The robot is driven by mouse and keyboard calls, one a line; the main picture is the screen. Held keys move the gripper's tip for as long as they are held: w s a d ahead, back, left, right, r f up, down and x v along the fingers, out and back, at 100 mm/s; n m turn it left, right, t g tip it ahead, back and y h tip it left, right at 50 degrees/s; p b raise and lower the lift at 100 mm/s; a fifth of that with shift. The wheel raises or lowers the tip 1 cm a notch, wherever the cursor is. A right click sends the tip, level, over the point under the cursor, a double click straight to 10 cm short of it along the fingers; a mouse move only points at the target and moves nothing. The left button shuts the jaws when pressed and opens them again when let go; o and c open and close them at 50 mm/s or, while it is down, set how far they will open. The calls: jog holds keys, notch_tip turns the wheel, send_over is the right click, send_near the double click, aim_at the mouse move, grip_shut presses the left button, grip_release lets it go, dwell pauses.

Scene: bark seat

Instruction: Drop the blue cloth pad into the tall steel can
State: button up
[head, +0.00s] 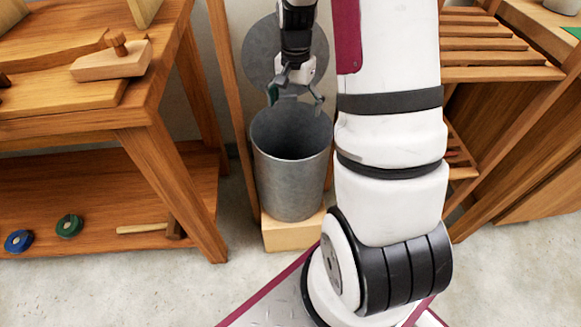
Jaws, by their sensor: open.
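The tall steel can (292,180) stands upright on a pale wooden block, with its open mouth facing up. The inside looks dark and I cannot make out anything in it. My gripper (295,98) is over the back of the can's mouth, fingers spread and pointing down, with nothing seen between them. I do not see a blue cloth pad anywhere; the can's bottom is hidden.
A round grey lid (262,58) is upright behind the can. A wooden bench (60,122) stands at left, with a blue ring (18,241), a green ring (69,226) and a mallet (150,229) low down. A slatted wooden rack (490,45) is at right.

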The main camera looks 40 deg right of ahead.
notch_tip(320, 180, up, 8)
jog(key=shift+f, duration=0.25)
dwell(0.5)
